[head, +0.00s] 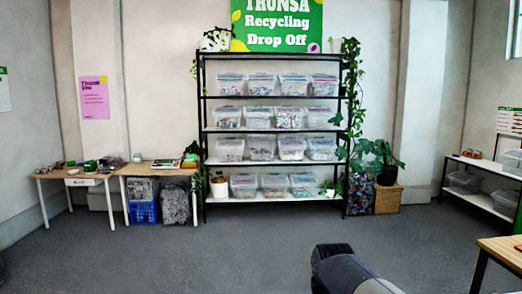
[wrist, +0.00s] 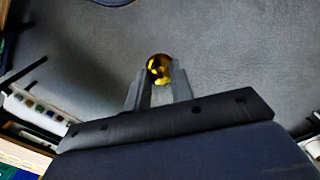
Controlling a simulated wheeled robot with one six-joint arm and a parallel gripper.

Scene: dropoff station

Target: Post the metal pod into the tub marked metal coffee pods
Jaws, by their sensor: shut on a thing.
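My gripper (wrist: 159,84) is shut on a small shiny gold metal pod (wrist: 159,68) in the wrist view, held at the fingertips above the grey floor. In the head view my arm shows at the bottom right of centre, and the pod is not visible there. Several clear lidded tubs stand in rows on the black shelf rack (head: 203,150) across the room. Their labels are too small to read, so I cannot tell which is marked metal coffee pods.
Open grey floor (head: 200,255) lies between me and the rack. Wooden desks (head: 155,171) stand left of it, with a blue crate (head: 144,213) below. A table corner (head: 505,250) juts in at lower right.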

